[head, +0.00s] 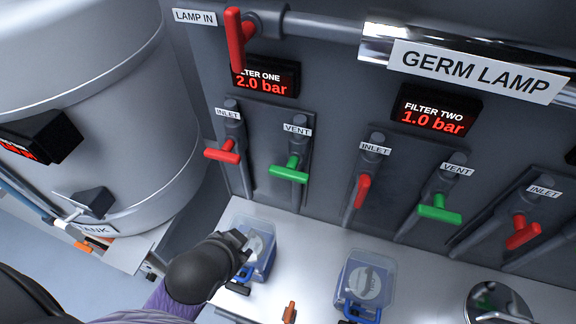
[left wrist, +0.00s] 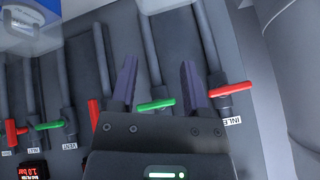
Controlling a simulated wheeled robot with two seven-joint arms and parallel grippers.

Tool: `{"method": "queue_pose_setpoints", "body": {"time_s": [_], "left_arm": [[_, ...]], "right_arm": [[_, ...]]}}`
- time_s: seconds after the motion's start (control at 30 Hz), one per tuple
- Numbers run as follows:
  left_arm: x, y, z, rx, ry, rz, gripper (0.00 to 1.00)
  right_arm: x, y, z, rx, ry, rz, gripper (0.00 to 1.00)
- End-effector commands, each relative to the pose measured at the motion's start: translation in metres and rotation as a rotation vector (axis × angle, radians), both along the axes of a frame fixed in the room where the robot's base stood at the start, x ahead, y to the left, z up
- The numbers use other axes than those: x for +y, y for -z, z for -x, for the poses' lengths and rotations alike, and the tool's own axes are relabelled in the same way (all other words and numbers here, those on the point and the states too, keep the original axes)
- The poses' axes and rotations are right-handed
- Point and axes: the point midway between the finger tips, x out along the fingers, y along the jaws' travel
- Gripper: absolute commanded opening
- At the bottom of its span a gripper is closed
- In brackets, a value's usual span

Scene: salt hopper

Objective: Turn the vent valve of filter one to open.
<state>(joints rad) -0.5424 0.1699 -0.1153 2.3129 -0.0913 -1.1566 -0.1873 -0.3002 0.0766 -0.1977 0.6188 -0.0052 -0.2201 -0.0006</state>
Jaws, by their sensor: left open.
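The vent valve of filter one has a green T-handle (head: 289,173) under a VENT label on the grey panel; the handle lies crosswise to its pipe. It also shows in the left wrist view (left wrist: 157,104), between the lines of my two fingers. The red inlet handle (head: 222,155) is just left of it in the head view. My left gripper (head: 244,252) is below both handles, in front of a clear-lidded blue container. In the left wrist view (left wrist: 158,72) its fingers are apart and empty. My right gripper is not in view.
The filter one display (head: 266,81) reads 2.0 bar; filter two's (head: 437,112) reads 1.0 bar. Filter two's red inlet (head: 363,190) and green vent (head: 440,214) are to the right. Containers (head: 365,281) stand on the white counter (head: 312,262). A large tank (head: 135,125) is at left.

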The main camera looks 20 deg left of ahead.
Motion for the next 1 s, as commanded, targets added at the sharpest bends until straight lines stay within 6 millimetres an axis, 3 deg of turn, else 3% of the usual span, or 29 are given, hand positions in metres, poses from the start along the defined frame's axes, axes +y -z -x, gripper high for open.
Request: {"method": "queue_pose_setpoints", "body": {"time_s": [0.3,0.4,0.53,0.77,1.0], "left_arm": [[0.014,-0.005,-0.070,-0.503,0.438,-0.416,0.59],[0.008,-0.012,-0.082,-0.714,0.641,-0.601,0.59],[-0.003,-0.019,-0.081,-0.933,0.846,-0.778,0.59],[-0.013,-0.023,-0.082,-1.058,0.950,-0.861,0.59],[-0.034,-0.024,-0.127,-1.058,0.946,-0.859,0.59]], "right_arm": [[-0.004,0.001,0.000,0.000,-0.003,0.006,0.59],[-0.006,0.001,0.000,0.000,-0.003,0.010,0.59],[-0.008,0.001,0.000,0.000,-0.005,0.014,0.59],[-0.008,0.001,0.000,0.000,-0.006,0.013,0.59],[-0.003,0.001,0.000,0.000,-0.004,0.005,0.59]]}}
